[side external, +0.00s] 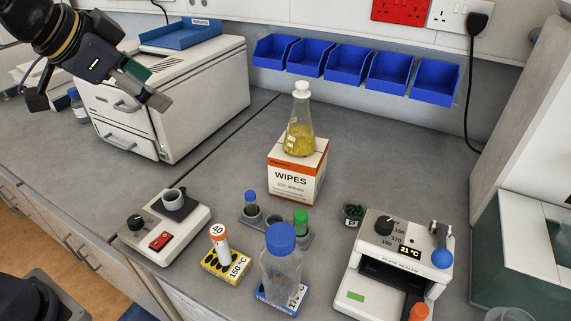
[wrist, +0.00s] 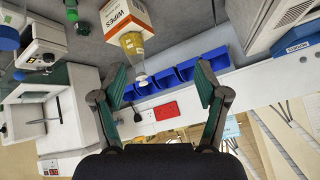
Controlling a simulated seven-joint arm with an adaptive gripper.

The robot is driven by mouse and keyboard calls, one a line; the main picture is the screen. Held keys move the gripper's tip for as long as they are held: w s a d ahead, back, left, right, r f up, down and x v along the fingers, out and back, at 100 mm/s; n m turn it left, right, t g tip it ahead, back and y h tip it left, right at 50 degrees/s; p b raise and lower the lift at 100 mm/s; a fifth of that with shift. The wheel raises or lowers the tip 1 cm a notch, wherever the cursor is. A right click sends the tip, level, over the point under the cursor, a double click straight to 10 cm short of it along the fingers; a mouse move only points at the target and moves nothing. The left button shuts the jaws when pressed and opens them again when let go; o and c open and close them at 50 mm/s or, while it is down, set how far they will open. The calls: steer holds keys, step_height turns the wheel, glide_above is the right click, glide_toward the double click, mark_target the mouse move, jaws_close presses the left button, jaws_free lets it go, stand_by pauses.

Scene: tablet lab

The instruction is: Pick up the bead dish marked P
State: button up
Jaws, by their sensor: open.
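The bead dish marked P (side external: 353,215) is a small dark dish of green beads with a pale label. It stands on the grey bench in the side external view, left of the white plate sealer and right of the tube holder. My gripper (side external: 146,84) is at the upper left in the side external view, high above the bench by the white cabinet and far from the dish. In the wrist view my gripper (wrist: 162,88) has its two fingers wide apart with nothing between them.
A plate sealer (side external: 395,262) stands close right of the dish. A wipes box (side external: 297,170) carries a flask (side external: 299,125) of yellow liquid. A blue-capped bottle (side external: 281,265) and a tube holder (side external: 262,221) stand left of the dish. Bench behind the dish is clear.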

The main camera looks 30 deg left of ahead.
steer(key=w+d+f+m+h, duration=0.2)
steer(key=w+d+m, duration=0.1)
steer(key=w+d, duration=0.5)
steer(key=m+g+h, duration=0.2)
steer(key=g+h, duration=0.1)
steer(key=g, duration=0.2)
glide_above(354, 208)
steer(key=s+a, duration=0.5)
steer(key=a, duration=0.2)
step_height(354, 208, down, 16)
steer(key=x, duration=1)
steer(key=shift+w+a+f, duration=0.2)
steer(key=shift+w+a, duration=0.05)
steer(key=shift+x, duration=3)
steer(key=shift+w+r, duration=0.1)
steer(key=shift+w, duration=0.05)
steer(key=c, duration=1)
